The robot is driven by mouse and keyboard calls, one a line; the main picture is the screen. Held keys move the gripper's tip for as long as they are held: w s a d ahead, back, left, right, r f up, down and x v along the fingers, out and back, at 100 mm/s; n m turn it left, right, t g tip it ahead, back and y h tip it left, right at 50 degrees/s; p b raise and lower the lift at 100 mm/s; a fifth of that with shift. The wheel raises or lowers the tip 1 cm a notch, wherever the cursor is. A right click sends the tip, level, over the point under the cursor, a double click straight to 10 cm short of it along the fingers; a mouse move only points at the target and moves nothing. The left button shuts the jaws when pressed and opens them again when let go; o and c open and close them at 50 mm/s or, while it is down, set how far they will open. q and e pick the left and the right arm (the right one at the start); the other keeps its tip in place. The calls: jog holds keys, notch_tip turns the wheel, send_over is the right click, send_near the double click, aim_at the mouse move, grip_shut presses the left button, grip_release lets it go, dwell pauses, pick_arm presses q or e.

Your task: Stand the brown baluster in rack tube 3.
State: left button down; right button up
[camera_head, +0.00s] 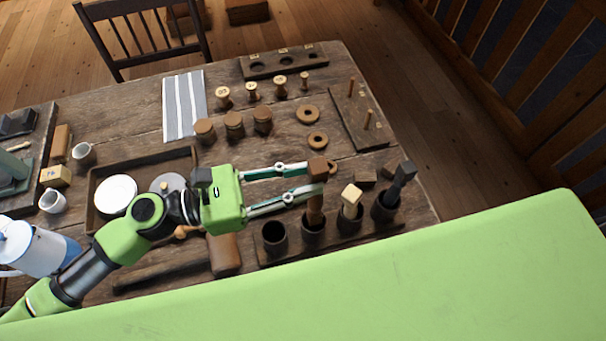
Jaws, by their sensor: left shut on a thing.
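The brown baluster (315,206) is upright between the fingertips of my left gripper (318,180), which is shut on it. Its square top shows above the fingers. Its lower end meets the mouth of the second tube from the left (313,234) in the dark rack (345,239); how deep it sits I cannot tell. The leftmost tube (274,238) is empty. A pale-topped baluster (351,198) stands in the third tube from the left, and a dark grey one (400,180) leans in the rightmost tube. I cannot read any tube numbers. My right gripper is out of view.
Small blocks (365,175) lie just behind the rack. A peg board (358,115), two wooden rings (317,140) and several spools (282,85) stand farther back.

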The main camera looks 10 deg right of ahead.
pick_arm(q)
jog(key=shift+f, duration=0.25)
jog(key=shift+f+b, duration=1)
jog(key=shift+f, duration=0.15)
jog(key=shift+f, duration=0.15)
notch_tip(320, 180, down, 3)
jog(key=shift+r+b, duration=0.15)
jog(key=shift+b, duration=0.85)
jog(key=c, duration=1.7)
grip_release()
jog(key=a, duration=1.2)
jog(key=shift+s, duration=0.2)
